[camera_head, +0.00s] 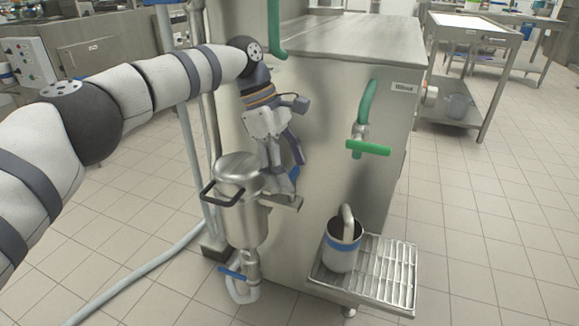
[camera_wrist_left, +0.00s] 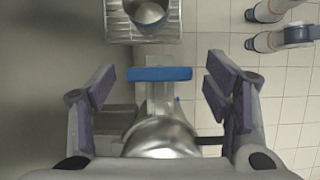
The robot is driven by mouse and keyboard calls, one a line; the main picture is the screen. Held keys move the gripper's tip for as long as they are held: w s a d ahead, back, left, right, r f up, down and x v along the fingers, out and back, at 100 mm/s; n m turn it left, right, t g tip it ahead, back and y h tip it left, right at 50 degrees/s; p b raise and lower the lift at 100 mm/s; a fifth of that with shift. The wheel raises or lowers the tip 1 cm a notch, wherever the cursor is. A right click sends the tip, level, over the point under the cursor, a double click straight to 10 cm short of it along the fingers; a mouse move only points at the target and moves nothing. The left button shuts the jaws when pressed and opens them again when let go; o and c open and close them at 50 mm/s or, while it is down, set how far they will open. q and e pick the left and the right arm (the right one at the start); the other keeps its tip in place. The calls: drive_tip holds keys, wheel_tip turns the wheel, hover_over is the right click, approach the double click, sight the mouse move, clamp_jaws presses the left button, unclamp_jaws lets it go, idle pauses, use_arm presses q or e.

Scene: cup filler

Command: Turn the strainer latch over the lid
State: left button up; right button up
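The strainer (camera_head: 240,215) is an upright steel pot with a rounded steel lid (camera_head: 238,167) and a black loop handle on its left. In the left wrist view the lid (camera_wrist_left: 160,138) shows at the bottom. A metal arm with a blue crossbar, seemingly the latch (camera_wrist_left: 160,74), sticks out from the lid side toward the tray, not over the lid. My left gripper (camera_head: 283,185) is right of the lid. It is open, its purple-padded fingers (camera_wrist_left: 160,88) on either side of the latch, with gaps showing. The gripper partly hides the latch in the head view. My right gripper is not in view.
The steel machine wall (camera_head: 320,130) stands close behind the gripper. A green tap (camera_head: 368,147) juts from it. A steel cup (camera_head: 342,248) stands on a grated tray (camera_head: 385,275) at lower right. A blue valve handle (camera_head: 232,273) sits under the strainer.

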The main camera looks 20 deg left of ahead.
use_arm(q)
drive_tip(key=v, duration=0.7)
drive_tip(key=shift+r, duration=0.25)
drive_tip(key=shift+a+f, duration=0.1)
